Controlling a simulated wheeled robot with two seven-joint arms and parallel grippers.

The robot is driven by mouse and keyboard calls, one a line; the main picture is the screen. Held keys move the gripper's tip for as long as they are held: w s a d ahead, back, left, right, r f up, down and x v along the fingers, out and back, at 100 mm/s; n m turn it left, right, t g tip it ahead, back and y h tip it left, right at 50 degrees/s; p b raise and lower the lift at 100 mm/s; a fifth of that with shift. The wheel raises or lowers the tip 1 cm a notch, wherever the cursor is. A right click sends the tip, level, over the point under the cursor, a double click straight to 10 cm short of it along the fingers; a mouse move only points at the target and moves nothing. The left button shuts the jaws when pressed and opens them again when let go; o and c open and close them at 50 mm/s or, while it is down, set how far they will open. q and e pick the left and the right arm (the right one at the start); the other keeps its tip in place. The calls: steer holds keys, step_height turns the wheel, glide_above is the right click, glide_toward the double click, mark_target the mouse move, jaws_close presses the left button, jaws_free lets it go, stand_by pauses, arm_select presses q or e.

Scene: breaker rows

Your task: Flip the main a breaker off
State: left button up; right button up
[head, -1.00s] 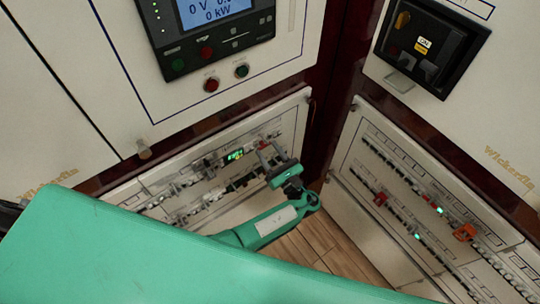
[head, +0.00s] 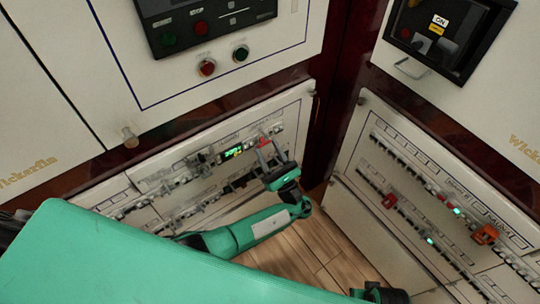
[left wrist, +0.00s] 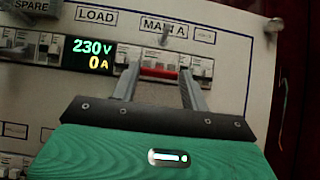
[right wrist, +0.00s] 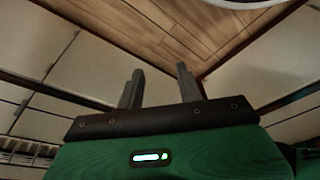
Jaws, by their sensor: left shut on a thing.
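The main A breaker (left wrist: 160,71) shows in the left wrist view as a wide red bar among white breakers, under the "MAIN A" label (left wrist: 164,27). In the head view it is a small red spot (head: 264,141) on the lower left panel, partly hidden by my gripper. My left gripper (left wrist: 160,62) has one finger at each side of the red bar and is shut on it. It also shows in the head view (head: 274,166). Whether the breaker is up or down is too small to tell. My right gripper (right wrist: 160,70) is open and empty above the floor.
A lit meter (left wrist: 92,53) reading 230 V and 0 A sits just left of the breaker. Other breakers crowd both rows. A second breaker panel (head: 425,155) with red and orange handles stands at the right. The wooden floor (head: 285,262) between the panels is clear.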

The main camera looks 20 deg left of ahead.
arm_select(q)
steer(key=shift+w+a+t+y+b, duration=0.15)
steer(key=shift+t+y+b, duration=0.15)
steer(key=shift+y+b, duration=0.15)
arm_select(e)
steer(key=shift+w+r, duration=0.2)
steer(key=shift+r, duration=1.3)
arm_select(q)
steer(key=o, duration=1)
steer(key=shift+f, duration=0.1)
steer(key=shift+b+v, duration=2.25)
steer(key=shift+v, duration=4.7)
arm_select(e)
step_height(320, 180, up, 9)
steer(key=s+t, duration=0.1)
steer(key=shift+s+d+r+t, duration=0.15)
steer(key=shift+d+t, duration=0.05)
steer(key=shift+t, duration=0.2)
